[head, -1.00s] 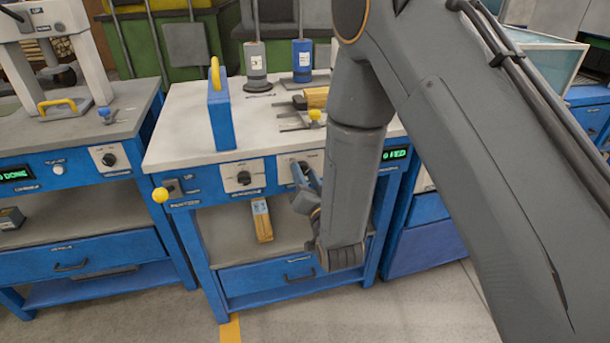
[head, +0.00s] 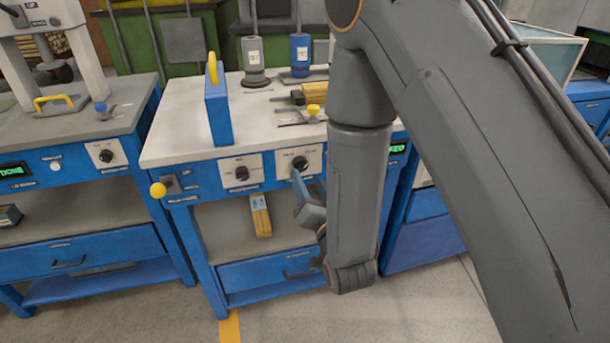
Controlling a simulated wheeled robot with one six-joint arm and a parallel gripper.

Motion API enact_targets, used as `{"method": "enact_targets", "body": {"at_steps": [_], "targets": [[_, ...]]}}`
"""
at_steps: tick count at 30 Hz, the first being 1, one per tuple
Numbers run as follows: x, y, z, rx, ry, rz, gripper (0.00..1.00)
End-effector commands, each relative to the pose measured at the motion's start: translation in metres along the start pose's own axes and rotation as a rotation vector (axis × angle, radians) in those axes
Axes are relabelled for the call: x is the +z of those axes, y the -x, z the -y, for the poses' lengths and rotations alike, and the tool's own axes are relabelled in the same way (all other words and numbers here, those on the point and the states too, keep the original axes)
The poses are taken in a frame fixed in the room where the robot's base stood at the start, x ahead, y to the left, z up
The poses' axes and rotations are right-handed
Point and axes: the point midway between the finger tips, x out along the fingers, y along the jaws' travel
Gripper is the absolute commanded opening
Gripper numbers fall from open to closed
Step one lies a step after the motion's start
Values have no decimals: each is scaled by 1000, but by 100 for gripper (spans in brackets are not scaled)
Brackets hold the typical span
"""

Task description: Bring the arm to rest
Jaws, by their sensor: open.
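My arm comes in from the upper right and bends down in front of the blue workbench. My gripper (head: 299,183) is at the arm's lower left, in front of the bench's control panel. Its fingertips are just below a black knob (head: 300,163) on the panel's right white plate, and a gap seems to show between them and the knob. I see nothing held in it. The forearm hides the panel's right part and some of the gripper.
The bench top (head: 180,140) bears a blue block with a yellow handle (head: 218,108), a wood piece (head: 314,94) and a yellow-knobbed clamp (head: 313,110). A yellow ball knob (head: 158,190) sticks out at the left. Another wood piece (head: 261,215) lies on the shelf below.

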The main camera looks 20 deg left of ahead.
Motion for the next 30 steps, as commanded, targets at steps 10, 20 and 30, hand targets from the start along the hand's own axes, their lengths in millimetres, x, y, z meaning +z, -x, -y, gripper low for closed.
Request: {"method": "enact_targets", "body": {"at_steps": [10,20,30], "targets": [[0,21,0,0,-1,1,51],[0,20,0,1,0,1,51],[-42,17,-53,235,71,184,51]]}}
